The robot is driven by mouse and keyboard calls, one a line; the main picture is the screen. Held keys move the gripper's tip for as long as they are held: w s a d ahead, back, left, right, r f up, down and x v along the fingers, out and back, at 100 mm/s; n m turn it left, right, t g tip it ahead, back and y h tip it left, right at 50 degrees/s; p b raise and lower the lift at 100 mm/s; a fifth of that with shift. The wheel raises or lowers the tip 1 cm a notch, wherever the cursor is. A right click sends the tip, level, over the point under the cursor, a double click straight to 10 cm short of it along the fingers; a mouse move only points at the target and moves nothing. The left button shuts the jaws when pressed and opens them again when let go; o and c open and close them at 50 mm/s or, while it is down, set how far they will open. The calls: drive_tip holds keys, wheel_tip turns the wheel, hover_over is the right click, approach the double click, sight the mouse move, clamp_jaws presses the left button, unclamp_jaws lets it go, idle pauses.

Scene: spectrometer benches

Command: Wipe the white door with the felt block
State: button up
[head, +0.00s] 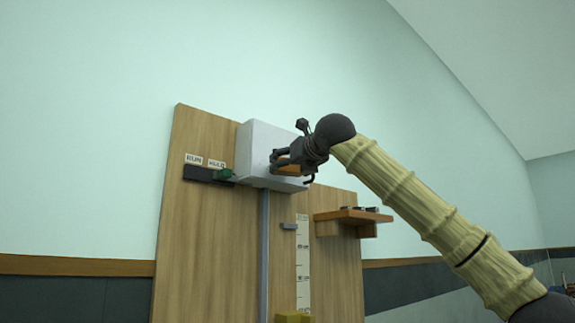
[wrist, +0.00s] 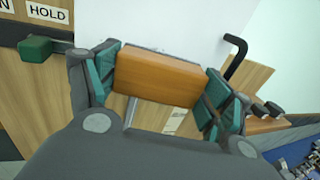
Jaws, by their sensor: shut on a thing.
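The white door (head: 262,140) is the front of a pale box on the wooden panel. It also fills the upper middle of the wrist view (wrist: 170,28). My gripper (head: 284,160) is in front of the door's right part. In the wrist view, my gripper (wrist: 160,85) is shut on the felt block (wrist: 157,76), an orange-brown wooden block with a thin grey layer on its far edge. The block (head: 285,170) lies close against the door face; whether it touches I cannot tell. The felt face is mostly hidden.
A black bent handle (wrist: 236,55) stands out at the door's right. A green-knobbed lever (head: 224,174) sits left of the door by the RUN and HOLD labels. A small wooden shelf (head: 350,215) is at lower right. A grey rail (head: 264,250) runs below the door.

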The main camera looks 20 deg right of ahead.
drive_tip(key=shift+w+d, duration=0.15)
drive_tip(key=shift+d, duration=1.4)
drive_tip(key=shift+w+d+p, duration=0.2)
drive_tip(key=shift+d+p, duration=0.15)
drive_tip(key=shift+d, duration=0.2)
drive_tip(key=shift+w, duration=0.1)
